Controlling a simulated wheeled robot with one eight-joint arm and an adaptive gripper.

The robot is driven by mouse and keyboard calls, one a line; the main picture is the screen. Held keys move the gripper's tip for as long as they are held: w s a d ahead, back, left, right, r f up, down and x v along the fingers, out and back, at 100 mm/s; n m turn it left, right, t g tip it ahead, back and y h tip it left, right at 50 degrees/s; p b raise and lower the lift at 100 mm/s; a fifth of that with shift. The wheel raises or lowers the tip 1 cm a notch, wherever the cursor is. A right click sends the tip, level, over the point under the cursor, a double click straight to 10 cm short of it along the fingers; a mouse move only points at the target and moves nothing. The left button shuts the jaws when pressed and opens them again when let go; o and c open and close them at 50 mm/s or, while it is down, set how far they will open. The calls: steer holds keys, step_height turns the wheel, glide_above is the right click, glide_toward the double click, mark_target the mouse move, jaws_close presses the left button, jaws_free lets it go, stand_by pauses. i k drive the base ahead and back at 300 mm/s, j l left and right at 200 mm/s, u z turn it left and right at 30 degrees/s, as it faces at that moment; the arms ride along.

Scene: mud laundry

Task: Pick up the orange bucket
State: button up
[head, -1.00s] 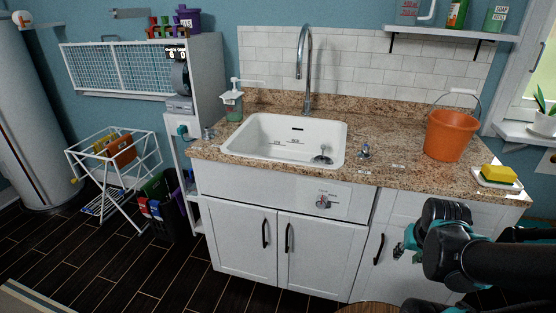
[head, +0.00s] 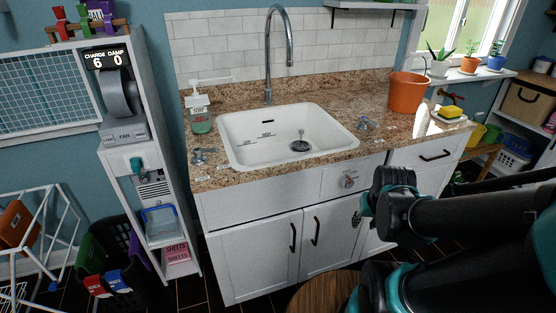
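The orange bucket (head: 408,92) stands upright on the right part of the granite countertop (head: 335,98), to the right of the sink and near the back wall. Its inside is mostly hidden from this angle, and I cannot make out its handle clearly. My gripper (head: 366,205) is at the end of my dark arm in front of the cabinet, lower than the countertop and well apart from the bucket. Its fingers are small and partly hidden by the wrist, so I cannot tell whether they are open.
The white sink (head: 230,142) with a tall faucet (head: 268,60) is left of the bucket. A yellow sponge (head: 450,112) lies right of it. A soap bottle (head: 200,115) stands at left. Potted plants (head: 468,64) line the windowsill. A round wooden top (head: 318,293) is low in front.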

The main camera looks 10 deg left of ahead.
mark_target(408, 89)
steer(key=j+z, duration=0.15)
steer(key=j, duration=0.3)
steer(key=k+j+z, duration=0.15)
steer(key=j, duration=0.3)
steer(key=k+j+z, duration=0.15)
steer(key=j, duration=0.3)
steer(key=j+z, duration=0.15)
steer(key=j, duration=0.3)
steer(key=k+j+z, duration=0.15)
steer(key=j, duration=0.25)
steer(key=k+j+z, duration=0.2)
steer(key=j, duration=0.2)
steer(key=j+z, duration=0.1)
steer(key=j, duration=0.5)
steer(key=k+j+z, duration=0.1)
steer(key=j, duration=0.5)
steer(key=l+z, duration=0.1)
steer(key=z, duration=1.35)
steer(key=i+z, duration=0.2)
steer(key=i, duration=3.5)
steer(key=i+u, duration=0.2)
steer(key=u, duration=0.25)
steer(key=i+l+u, duration=0.2)
steer(key=u, duration=0.2)
steer(key=i+l+u, duration=0.15)
steer(key=u, duration=2.4)
steer(key=l, duration=0.1)
